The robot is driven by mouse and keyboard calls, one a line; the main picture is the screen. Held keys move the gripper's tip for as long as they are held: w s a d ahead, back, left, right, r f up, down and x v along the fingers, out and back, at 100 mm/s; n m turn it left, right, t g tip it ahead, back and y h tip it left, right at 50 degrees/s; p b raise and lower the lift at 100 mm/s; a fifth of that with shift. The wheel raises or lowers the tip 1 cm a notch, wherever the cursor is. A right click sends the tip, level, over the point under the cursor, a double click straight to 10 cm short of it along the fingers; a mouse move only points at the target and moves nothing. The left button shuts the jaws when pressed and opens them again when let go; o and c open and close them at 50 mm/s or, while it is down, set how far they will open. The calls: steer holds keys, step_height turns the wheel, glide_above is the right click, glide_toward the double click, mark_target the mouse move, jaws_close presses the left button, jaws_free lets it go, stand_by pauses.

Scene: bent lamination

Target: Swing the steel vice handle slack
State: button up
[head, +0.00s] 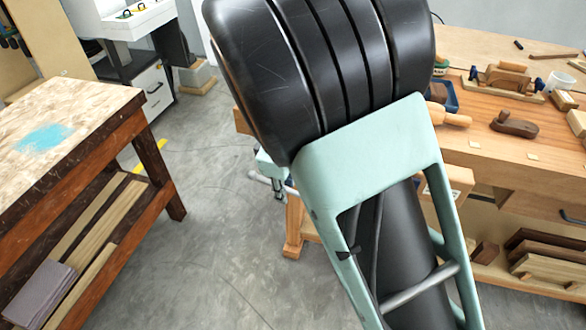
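A pale green vice (269,166) is fixed at the left end of the wooden workbench (505,167). A steel handle (259,178) shows as a short grey bar at the vice's lower front, slanting down to the right. My large black and mint-green arm parts fill the middle of the head view and hide most of the vice and the rest of the handle. My gripper is not in view, so its place relative to the handle cannot be told.
The workbench holds a wooden plane (514,125), a clamp-like tool (503,77) and a white cup (559,82). A paint-stained table (70,120) with a lower shelf stands at left. Grey floor (215,215) lies open between them.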

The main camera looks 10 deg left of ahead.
steer(key=shift+w+f, duration=0.1)
steer(key=shift+f, duration=0.45)
jaws_close()
